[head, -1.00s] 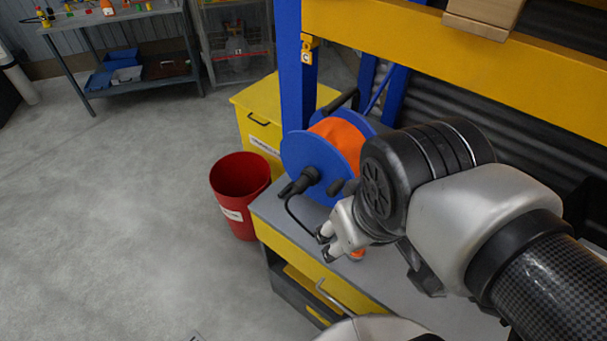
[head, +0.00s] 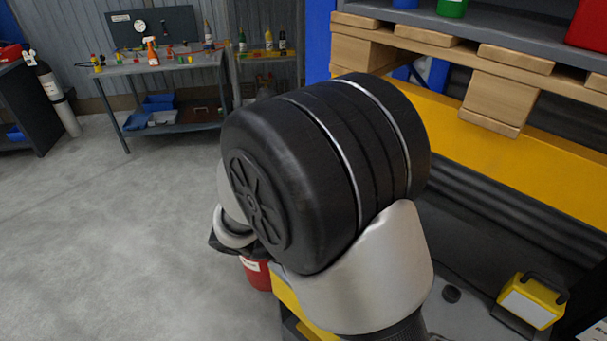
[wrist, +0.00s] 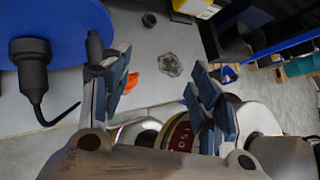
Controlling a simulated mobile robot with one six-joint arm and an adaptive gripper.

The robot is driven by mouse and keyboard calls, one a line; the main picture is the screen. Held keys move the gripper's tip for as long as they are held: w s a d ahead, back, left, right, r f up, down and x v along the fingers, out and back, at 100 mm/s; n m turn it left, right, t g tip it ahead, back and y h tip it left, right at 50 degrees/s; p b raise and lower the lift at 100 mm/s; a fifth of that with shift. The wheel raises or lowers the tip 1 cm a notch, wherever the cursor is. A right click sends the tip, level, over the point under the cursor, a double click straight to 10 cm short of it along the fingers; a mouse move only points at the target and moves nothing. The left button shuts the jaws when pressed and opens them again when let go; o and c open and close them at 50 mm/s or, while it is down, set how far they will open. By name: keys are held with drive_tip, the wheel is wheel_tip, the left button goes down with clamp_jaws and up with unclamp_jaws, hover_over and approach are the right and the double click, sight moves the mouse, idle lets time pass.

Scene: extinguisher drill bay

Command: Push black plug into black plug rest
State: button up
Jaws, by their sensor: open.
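In the wrist view a black plug (wrist: 33,76) with a thin black cable tail stands against the face of a blue reel (wrist: 60,25). A wider black collar (wrist: 29,47) sits at its reel end and may be the plug rest; I cannot tell how deep the plug sits in it. A separate black knob (wrist: 95,46) shows on the reel, close to the left finger. My gripper (wrist: 160,66) is open, with nothing held between its fingers, to the right of the plug and apart from it. In the head view my arm hides the reel, the plug and the fingertips.
An orange item (wrist: 132,82) and a round clear object (wrist: 170,65) lie on the grey top beyond my fingers. A can with a dark red label (wrist: 180,134) shows below. In the head view a red bin (head: 257,274), a yellow lamp (head: 531,300) and a wooden pallet (head: 480,85) surround my arm.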

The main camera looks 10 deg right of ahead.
drive_tip(key=w+a+f+n+t+h+p, duration=0.1)
drive_tip(key=a+f+n+t, duration=0.4)
drive_tip(key=n, duration=0.5)
drive_tip(key=w+a+f+n+t+h+p, duration=0.2)
drive_tip(key=w+a+f+n+t, duration=0.3)
drive_tip(key=n, duration=0.6)
wheel_tip(320, 180, down, 2)
drive_tip(key=shift+w+a+f+t+p, duration=0.25)
drive_tip(key=shift+w+t+p, duration=0.15)
drive_tip(key=shift+t+p, duration=0.4)
drive_tip(key=shift+r+x, duration=0.1)
drive_tip(key=shift+x, duration=2.15)
drive_tip(key=shift+r+x, duration=0.15)
drive_tip(key=shift+x, duration=2.15)
drive_tip(key=shift+s, duration=0.15)
drive_tip(key=shift+c, duration=0.3)
clamp_jaws()
drive_tip(key=shift+a, duration=0.1)
drive_tip(key=shift+v, duration=2.9)
